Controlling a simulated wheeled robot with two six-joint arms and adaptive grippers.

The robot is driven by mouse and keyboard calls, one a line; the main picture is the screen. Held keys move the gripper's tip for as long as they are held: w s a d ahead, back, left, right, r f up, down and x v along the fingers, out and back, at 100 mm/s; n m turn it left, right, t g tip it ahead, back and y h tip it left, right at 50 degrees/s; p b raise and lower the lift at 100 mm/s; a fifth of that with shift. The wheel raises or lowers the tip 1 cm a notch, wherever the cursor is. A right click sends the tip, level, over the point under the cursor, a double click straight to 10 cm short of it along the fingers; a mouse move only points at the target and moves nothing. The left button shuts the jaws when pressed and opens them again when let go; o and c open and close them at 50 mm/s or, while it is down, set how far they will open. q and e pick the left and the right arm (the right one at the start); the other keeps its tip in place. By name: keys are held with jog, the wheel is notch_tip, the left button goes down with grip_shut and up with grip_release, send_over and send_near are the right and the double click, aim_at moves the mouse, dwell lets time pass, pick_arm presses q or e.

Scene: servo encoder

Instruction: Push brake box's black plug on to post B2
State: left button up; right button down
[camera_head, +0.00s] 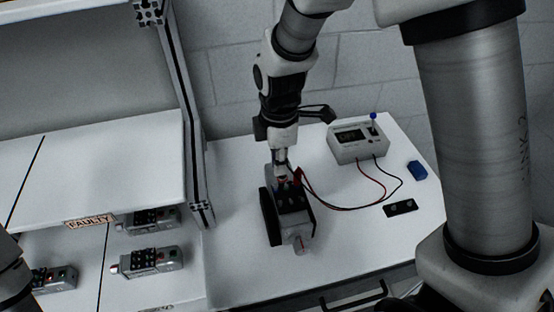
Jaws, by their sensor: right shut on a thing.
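The brake box (358,148) is a pale box with a dark display and a blue-tipped lever, standing at the back of the right bench. A red lead and a black lead (402,178) run from it to the servo unit (291,205). The unit has a dark terminal block on top and a black disc on its left side. My right gripper (282,182) points down, shut at the block's back edge; the black plug in it is too small to make out. A red plug (297,174) shows just right of the fingers. Post labels cannot be read. My left gripper is out of view.
Several similar units stand on the left shelf near a "FAULTY" label (90,221). A metal upright (182,110) stands left of my right arm.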

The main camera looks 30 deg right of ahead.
aim_at(277, 187)
jog(key=shift+w+a+f+b, duration=0.2)
jog(key=shift+f+b, duration=0.15)
jog(key=shift+f, duration=0.2)
jog(key=shift+w+a+f+b, duration=0.1)
jog(key=shift+w+f+b, duration=0.15)
jog(key=shift+f, duration=0.3)
jog(key=shift+f+b, duration=0.4)
jog(key=shift+s+d+f+b, duration=0.15)
jog(key=shift+f+b, duration=0.15)
jog(key=shift+f, duration=0.15)
jog(key=shift+s+d+f+b, duration=0.1)
jog(key=shift+s+f+b, duration=0.05)
jog(key=shift+f+b, duration=0.2)
jog(key=shift+w+a+f, duration=0.15)
jog(key=shift+w+f, duration=0.05)
jog(key=shift+f, duration=0.25)
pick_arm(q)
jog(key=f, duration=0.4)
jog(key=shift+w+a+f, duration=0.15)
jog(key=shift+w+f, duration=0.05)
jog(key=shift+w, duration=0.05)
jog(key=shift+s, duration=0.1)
pick_arm(e)
jog(key=shift+s+r, duration=0.1)
jog(key=shift+s, duration=0.05)
pick_arm(q)
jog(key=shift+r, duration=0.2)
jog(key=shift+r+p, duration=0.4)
jog(key=shift+p, duration=0.1)
